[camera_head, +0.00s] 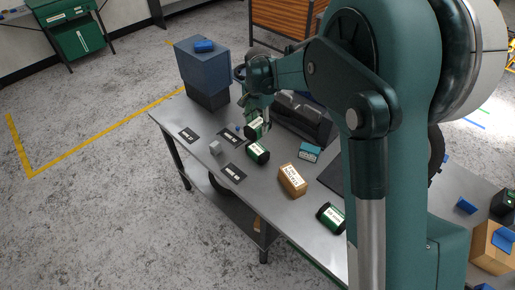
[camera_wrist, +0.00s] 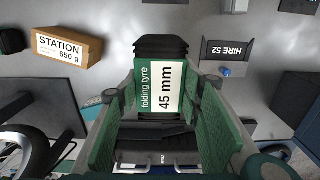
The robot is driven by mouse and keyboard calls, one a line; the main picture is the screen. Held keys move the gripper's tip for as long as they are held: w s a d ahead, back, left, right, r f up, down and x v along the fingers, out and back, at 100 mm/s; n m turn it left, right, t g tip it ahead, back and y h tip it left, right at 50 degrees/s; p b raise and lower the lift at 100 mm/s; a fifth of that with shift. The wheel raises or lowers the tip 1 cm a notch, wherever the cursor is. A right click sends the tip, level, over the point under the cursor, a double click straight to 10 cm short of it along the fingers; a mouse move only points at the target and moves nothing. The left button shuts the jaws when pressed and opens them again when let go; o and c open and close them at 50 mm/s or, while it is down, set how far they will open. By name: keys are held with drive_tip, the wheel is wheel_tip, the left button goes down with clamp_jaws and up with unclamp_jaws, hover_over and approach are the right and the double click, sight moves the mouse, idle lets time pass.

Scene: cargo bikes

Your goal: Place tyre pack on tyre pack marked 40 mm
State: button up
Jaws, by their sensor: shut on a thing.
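My gripper (camera_head: 257,116) is shut on a tyre pack (camera_head: 255,130), held over the work table. In the wrist view, this dark pack has a green and white label (camera_wrist: 166,88) reading "folding tyre 45 mm", with the green finger pads (camera_wrist: 160,115) on either side. A second green and black tyre pack (camera_head: 259,153) with a white label lies on the table just below and right of the held one in the head view. A third tyre pack (camera_head: 331,217) lies farther toward the front right. The labels of these two are too small to read, so I cannot tell which is marked 40 mm.
A cardboard box (camera_head: 292,180) marked "STATION 650 g", a teal box (camera_head: 309,152) and a grey block (camera_head: 215,147) stand on the table (camera_head: 270,205). A blue-grey bin (camera_head: 202,68) stands at the far left corner.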

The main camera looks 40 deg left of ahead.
drive_tip(key=shift+f, duration=0.1)
idle(0.3)
hover_over(257, 148)
drive_tip(key=shift+d+f, duration=0.15)
drive_tip(key=shift+f, duration=2.9)
drive_tip(key=shift+f, duration=0.1)
drive_tip(key=shift+f+p, duration=0.3)
drive_tip(key=shift+f, duration=1.5)
drive_tip(key=shift+f, duration=0.2)
drive_tip(key=o, duration=1.2)
drive_tip(key=shift+c, duration=0.2)
drive_tip(key=shift+r, duration=0.2)
wheel_tip(257, 148, up, 12)
drive_tip(key=shift+r, duration=0.1)
